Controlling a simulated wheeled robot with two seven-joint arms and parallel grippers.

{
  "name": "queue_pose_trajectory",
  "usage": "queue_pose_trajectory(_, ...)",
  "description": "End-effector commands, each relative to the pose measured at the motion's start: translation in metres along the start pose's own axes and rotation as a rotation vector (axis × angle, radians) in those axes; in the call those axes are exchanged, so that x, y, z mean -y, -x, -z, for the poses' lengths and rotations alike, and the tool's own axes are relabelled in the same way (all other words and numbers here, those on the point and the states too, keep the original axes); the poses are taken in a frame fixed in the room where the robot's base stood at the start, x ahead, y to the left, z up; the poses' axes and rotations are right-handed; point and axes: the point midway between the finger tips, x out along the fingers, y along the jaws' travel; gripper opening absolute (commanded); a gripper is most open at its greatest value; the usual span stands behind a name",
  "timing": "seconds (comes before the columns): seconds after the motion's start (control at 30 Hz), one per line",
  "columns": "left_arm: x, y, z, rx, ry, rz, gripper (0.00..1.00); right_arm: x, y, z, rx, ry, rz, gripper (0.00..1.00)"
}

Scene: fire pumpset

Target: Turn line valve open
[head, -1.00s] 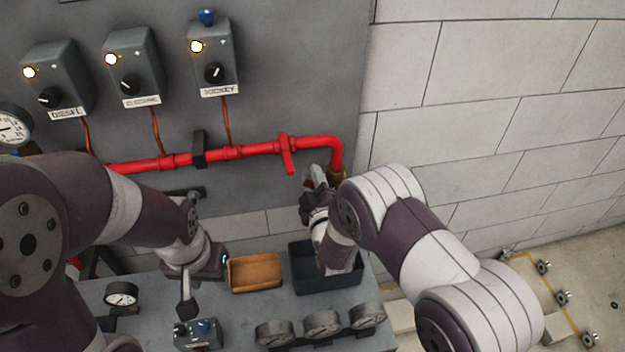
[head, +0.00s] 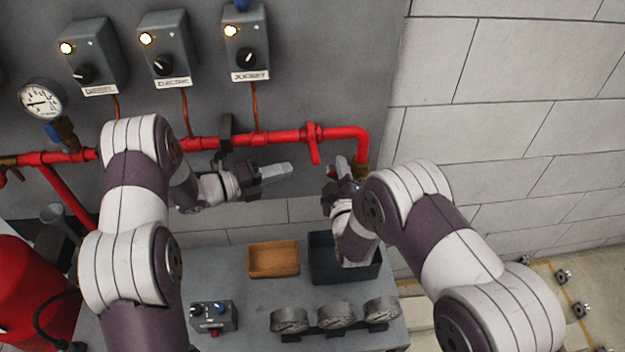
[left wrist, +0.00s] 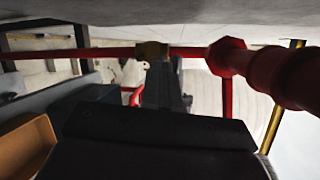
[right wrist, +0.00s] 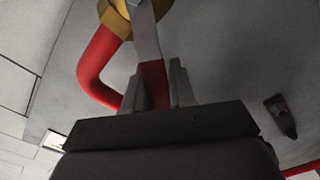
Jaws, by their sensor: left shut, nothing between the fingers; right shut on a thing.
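The brass valve (head: 362,172) sits at the lower end of the red pipe's right-hand bend. Its silver lever with a red end (right wrist: 153,80) runs down from the brass body in the right wrist view. My right gripper (head: 342,168) is shut on the red end of this lever. My left gripper (head: 289,170) is shut and empty, just below the red pipe (head: 275,138), pointing right, apart from the valve. Its dark fingers (left wrist: 163,85) show in the left wrist view, where red pipe and a flange pass beyond them.
Above the pipe are several grey control boxes (head: 245,45). An orange tray (head: 274,273) and a dark tray (head: 325,274) stand on the bench below my grippers. Gauges (head: 337,315) line its front. A red cylinder (head: 30,290) is at left.

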Motion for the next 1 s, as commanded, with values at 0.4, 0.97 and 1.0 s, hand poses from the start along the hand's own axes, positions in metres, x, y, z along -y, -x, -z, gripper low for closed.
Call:
queue_pose_trajectory(0.4,-0.057,0.048,0.024,-0.008,-1.229,0.472,0.00,0.001,0.001,-0.002,0.004,0.000,0.004,0.00)
queue_pose_trajectory(0.97,-0.026,-0.029,0.052,0.002,-1.297,0.503,0.00,0.002,0.001,-0.002,0.004,0.000,0.004,0.00)
queue_pose_trajectory(1.0,-0.023,-0.037,0.054,0.002,-1.296,0.503,0.00,0.002,0.001,-0.002,0.004,0.000,0.004,0.00)
